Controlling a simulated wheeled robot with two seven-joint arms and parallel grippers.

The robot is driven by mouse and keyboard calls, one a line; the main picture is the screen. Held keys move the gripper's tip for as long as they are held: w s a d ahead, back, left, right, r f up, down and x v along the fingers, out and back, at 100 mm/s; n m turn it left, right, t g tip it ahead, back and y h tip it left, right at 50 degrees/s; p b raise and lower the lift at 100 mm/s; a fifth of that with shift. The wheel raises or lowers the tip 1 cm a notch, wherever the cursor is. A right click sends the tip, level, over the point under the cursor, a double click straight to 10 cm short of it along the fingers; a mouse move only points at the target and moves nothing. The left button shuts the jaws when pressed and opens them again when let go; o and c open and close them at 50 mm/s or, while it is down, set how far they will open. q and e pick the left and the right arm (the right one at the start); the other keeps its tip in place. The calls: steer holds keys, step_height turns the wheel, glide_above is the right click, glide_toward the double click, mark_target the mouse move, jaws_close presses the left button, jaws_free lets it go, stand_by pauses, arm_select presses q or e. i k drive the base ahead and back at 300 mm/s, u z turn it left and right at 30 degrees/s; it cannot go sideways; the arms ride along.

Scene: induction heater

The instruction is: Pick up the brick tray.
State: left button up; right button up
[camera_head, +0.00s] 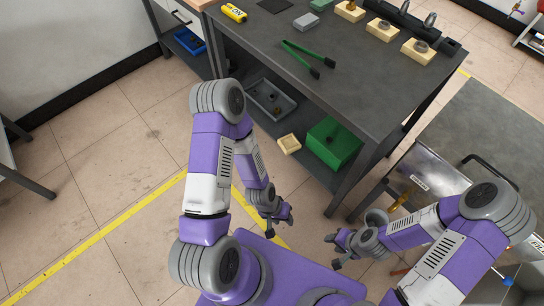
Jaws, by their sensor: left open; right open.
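Several beige brick-like blocks stand along the back right of the dark table; the nearest beige block (417,52) holds a grey round part, as does the middle beige block (382,30). A third beige block (345,13) is further left. A small beige tray (289,144) lies on the lower shelf, between a grey bin and a green box. I cannot tell which of these is the brick tray. My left gripper (281,227) is open and empty, low in front of the table. My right gripper (333,252) is open and empty, to its right. Both are apart from every beige piece.
Green-handled tongs (302,57), a grey block (306,21) and a yellow object (233,12) lie on the table (370,85). The lower shelf holds the grey bin (262,99) and green box (333,144). A grey workbench (480,130) stands at right.

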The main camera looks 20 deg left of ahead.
mark_target(289, 144)
steer(key=u, duration=1.65)
steer(key=i, duration=1.05)
steer(key=z, duration=2.2)
steer(key=i, duration=0.15)
steer(key=z, duration=0.05)
